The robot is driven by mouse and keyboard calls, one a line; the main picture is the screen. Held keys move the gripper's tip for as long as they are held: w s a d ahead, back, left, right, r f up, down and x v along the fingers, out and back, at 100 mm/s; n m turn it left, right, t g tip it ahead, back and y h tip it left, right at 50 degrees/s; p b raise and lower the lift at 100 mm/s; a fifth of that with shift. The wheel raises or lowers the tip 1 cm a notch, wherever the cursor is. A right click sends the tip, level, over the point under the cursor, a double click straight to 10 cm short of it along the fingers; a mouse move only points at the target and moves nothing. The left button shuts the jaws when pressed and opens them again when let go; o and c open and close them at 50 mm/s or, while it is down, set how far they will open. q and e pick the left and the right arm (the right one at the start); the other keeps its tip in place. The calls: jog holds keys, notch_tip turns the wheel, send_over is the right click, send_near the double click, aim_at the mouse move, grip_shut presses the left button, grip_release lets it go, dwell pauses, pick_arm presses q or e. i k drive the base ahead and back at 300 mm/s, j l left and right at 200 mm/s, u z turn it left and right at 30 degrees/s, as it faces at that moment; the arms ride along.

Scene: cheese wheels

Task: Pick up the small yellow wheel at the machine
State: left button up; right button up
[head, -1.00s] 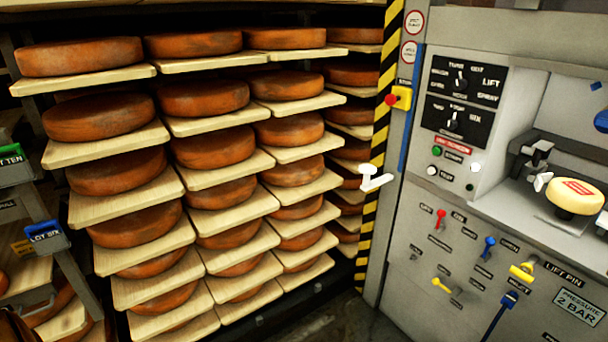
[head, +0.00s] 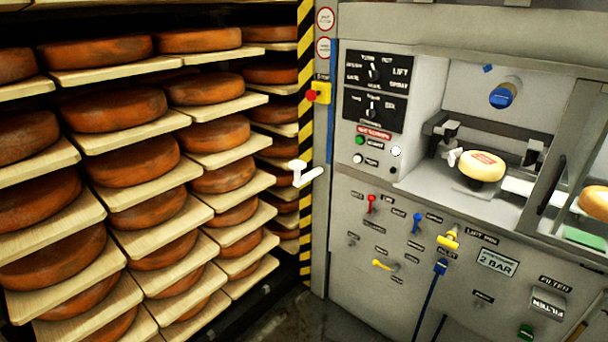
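The small yellow wheel (head: 483,167) with a red label on top sits in the recess of the grey machine (head: 370,215), right of centre in the head view. Dark clamp-like parts stand just left and right of it; I cannot tell whether they touch it. Neither of my grippers shows in this view.
Racks of orange-brown cheese wheels on wooden boards (head: 130,137) fill the left. A striped post (head: 305,220) and a white handle (head: 307,174) stand between racks and machine. Levers, a blue knob (head: 502,96) and a slanted grey frame (head: 562,150) are around the recess.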

aim_at(478, 165)
jog(key=i+z, duration=0.1)
jog(key=z, duration=0.8)
jog(key=i+z, duration=0.15)
jog(key=z, duration=0.3)
jog(key=i+j+z, duration=0.8)
jog(key=j, duration=0.25)
jog(key=j+z, duration=0.25)
jog(key=j, duration=0.2)
